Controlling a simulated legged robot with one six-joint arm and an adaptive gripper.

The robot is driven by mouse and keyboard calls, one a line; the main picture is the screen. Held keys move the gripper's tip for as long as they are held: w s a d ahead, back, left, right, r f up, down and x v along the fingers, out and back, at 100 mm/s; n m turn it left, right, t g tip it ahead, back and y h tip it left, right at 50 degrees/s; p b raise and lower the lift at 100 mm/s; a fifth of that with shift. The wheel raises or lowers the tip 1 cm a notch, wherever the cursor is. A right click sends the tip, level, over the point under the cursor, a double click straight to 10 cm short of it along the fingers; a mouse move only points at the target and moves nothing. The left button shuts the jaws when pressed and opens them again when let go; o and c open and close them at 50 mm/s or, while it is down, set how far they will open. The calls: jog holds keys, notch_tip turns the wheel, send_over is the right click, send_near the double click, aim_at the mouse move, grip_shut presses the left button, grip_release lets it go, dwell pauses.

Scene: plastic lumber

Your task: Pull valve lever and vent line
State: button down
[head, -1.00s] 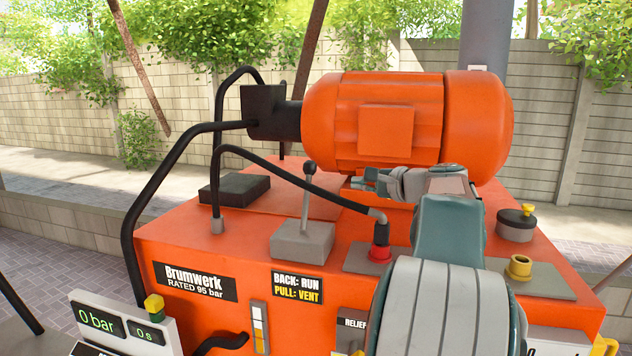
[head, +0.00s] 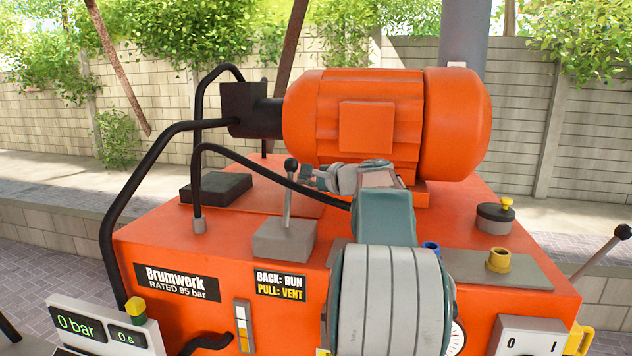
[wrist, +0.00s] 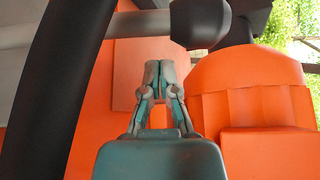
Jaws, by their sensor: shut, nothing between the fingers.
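The valve lever (head: 288,208) is a grey rod with a black ball knob (head: 291,165), standing nearly upright from a grey block (head: 284,241) on the orange machine. A label (head: 280,285) below it reads "BACK: RUN, PULL: VENT". My gripper (head: 308,178) is just right of the knob in the head view and appears shut and empty. In the wrist view, the shut fingertips (wrist: 160,68) point toward the lever rod (wrist: 130,28), with the knob (wrist: 200,22) ahead to the right. I see no contact. A pressure display (head: 75,326) reads 0 bar and 0 s.
A large orange motor (head: 370,120) stands behind my gripper. Black hoses (head: 150,180) loop left of the lever, and one (head: 270,172) passes behind it; a dark hose (wrist: 55,90) fills the wrist view's left. A second lever (head: 605,250) is at the far right.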

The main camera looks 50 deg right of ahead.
jog(key=shift+s+a+r, duration=0.2)
jog(key=shift+a+r, duration=0.05)
jog(key=shift+a, duration=0.4)
jog(key=shift+s+a+r, duration=0.15)
jog(key=shift+a+r, duration=0.1)
jog(key=shift+a, duration=0.35)
jog(key=shift+d, duration=0.1)
